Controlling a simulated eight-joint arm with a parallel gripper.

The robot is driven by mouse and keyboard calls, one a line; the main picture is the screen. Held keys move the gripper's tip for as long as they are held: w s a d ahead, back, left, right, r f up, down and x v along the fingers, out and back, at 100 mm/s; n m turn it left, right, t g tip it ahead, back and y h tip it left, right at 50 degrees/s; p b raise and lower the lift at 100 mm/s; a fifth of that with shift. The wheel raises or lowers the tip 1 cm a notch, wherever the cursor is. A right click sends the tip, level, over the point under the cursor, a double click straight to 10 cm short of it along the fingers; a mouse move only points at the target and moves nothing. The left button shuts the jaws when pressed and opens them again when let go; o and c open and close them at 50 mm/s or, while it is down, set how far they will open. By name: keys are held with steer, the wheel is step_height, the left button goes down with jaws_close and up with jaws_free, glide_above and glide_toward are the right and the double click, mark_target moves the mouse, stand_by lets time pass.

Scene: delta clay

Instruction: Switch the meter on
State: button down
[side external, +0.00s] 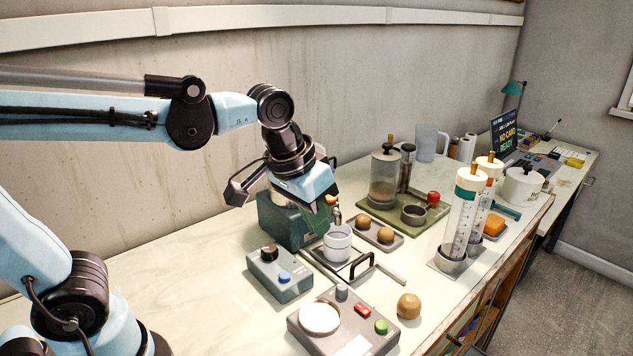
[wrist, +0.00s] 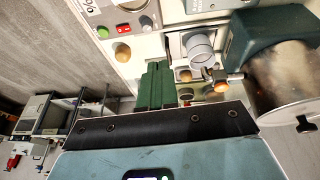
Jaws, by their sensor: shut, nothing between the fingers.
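A grey box (side external: 379,346) with a round white face, a grey knob, a red switch and a green button stands at the front; I take it for the meter. It shows partly at the top left of the wrist view (wrist: 128,13), cut off by the edge. My gripper (wrist: 157,66) has its green fingers together and empty. In the side view my gripper (side external: 325,216) is beside the dark green machine, well above and behind the grey box and apart from it. Its fingertips are partly hidden there.
A teal box (side external: 280,276) with a black knob and blue button stands behind the grey box. A white cup (side external: 338,244) sits by the dark green machine (side external: 283,222). A tan ball (side external: 408,306) lies right of the grey box. Tall cylinders (side external: 463,215) stand further right.

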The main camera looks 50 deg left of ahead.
mark_target(366, 311)
steer(key=w+d+g, duration=0.3)
steer(key=d, duration=0.6)
steer(key=shift+w+r+g+y, duration=0.25)
steer(key=shift+r+g+y, duration=0.05)
steer(key=shift+r+g, duration=0.15)
step_height(366, 311, down, 14)
stand_by(0.5)
